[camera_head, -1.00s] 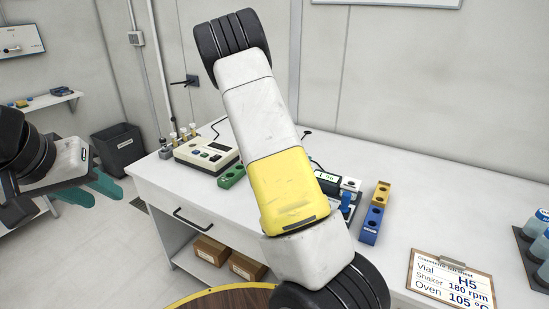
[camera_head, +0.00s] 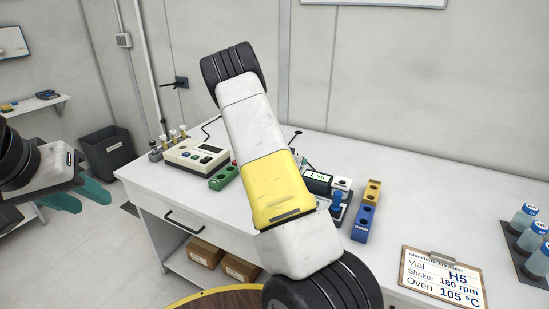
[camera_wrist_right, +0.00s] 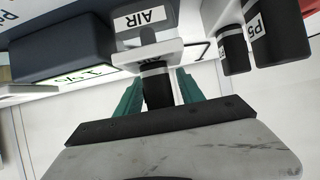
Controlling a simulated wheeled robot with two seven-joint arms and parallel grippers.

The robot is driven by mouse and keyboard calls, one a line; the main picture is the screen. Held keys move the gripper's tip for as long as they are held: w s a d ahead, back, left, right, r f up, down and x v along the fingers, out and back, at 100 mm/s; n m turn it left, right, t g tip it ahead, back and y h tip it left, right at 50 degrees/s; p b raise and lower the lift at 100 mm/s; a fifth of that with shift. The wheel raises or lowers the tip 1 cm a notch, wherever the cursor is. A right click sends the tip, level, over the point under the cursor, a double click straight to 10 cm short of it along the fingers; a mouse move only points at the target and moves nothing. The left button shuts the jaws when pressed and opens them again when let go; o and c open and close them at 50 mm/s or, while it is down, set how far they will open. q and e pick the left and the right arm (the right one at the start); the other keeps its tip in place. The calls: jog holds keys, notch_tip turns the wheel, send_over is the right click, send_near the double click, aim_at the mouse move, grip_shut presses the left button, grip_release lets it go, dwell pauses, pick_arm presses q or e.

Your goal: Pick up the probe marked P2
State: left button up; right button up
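In the right wrist view a black probe (camera_wrist_right: 158,90) with a pale ring hangs from a white holder tagged AIR (camera_wrist_right: 143,20). Two more black probes show at the right: one (camera_wrist_right: 275,35) bears a P and a digit that I cannot read surely as 2 or 5, and the other (camera_wrist_right: 232,50) shows no readable mark. My right gripper (camera_wrist_right: 159,80) is open, its teal fingers apart on either side of the probe at AIR, with gaps visible. In the head view my right arm hides that gripper. My left gripper (camera_head: 80,195) is open and empty, left of the bench.
A meter with a lit display (camera_head: 317,181) stands behind my right arm. Blue (camera_head: 363,222) and yellow (camera_head: 372,192) blocks, a clipboard (camera_head: 443,276) and blue-capped vials (camera_head: 524,216) lie to its right. A green block (camera_head: 223,177) and a beige instrument (camera_head: 197,156) are left.

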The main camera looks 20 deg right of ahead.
grip_shut()
jog(key=shift+r, duration=0.1)
